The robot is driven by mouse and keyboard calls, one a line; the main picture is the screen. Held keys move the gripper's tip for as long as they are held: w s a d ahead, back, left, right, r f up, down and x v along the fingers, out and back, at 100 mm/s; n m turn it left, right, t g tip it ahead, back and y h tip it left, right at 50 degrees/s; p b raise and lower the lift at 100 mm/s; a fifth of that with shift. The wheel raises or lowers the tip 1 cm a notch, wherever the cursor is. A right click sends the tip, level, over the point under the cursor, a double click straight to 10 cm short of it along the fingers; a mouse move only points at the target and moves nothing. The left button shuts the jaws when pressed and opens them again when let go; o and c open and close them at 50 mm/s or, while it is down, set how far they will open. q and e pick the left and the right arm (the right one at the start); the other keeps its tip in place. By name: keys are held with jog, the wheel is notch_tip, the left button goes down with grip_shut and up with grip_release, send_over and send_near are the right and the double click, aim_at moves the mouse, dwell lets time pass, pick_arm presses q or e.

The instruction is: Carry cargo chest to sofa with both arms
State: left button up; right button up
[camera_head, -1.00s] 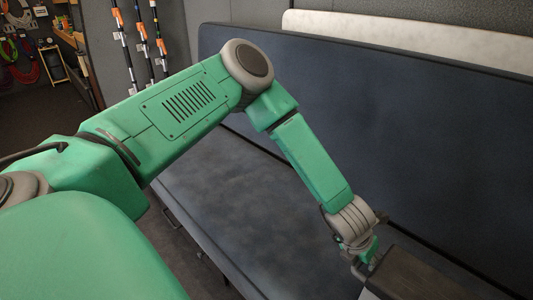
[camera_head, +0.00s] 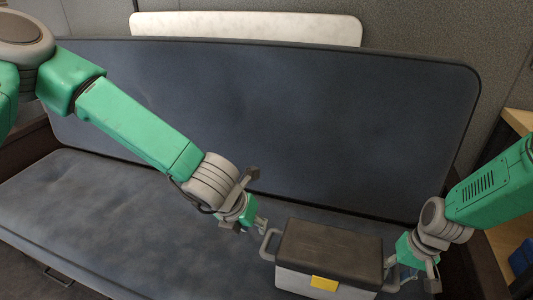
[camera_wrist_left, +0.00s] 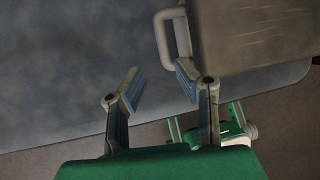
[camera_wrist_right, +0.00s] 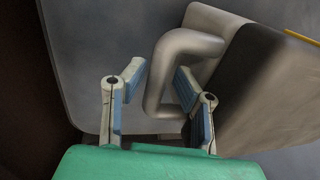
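The cargo chest (camera_head: 330,252) has a dark lid, grey body, yellow latch and a grey handle at each end. It is at the sofa's (camera_head: 90,200) front right; its underside is hidden. My left gripper (camera_head: 258,225) is open and empty, just left of the chest's left handle; in the left wrist view the handle (camera_wrist_left: 163,38) lies beyond the fingers (camera_wrist_left: 160,84), outside the gap. My right gripper (camera_head: 390,268) is at the right handle. In the right wrist view its fingers (camera_wrist_right: 158,75) are open, with the handle (camera_wrist_right: 156,90) bar between them; a grip does not show.
The sofa's dark backrest (camera_head: 270,120) rises behind the chest, with a pale panel (camera_head: 245,27) behind that. The seat left of the chest is clear. A wooden shelf edge (camera_head: 518,122) and a blue item (camera_head: 522,258) are at the far right.

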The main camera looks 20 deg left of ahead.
jog(key=shift+r, duration=0.45)
pick_arm(q)
jog(key=shift+s+r, duration=0.15)
jog(key=shift+r, duration=0.1)
pick_arm(e)
notch_tip(320, 180, up, 11)
jog(key=d, duration=0.2)
jog(key=shift+d+f, duration=0.1)
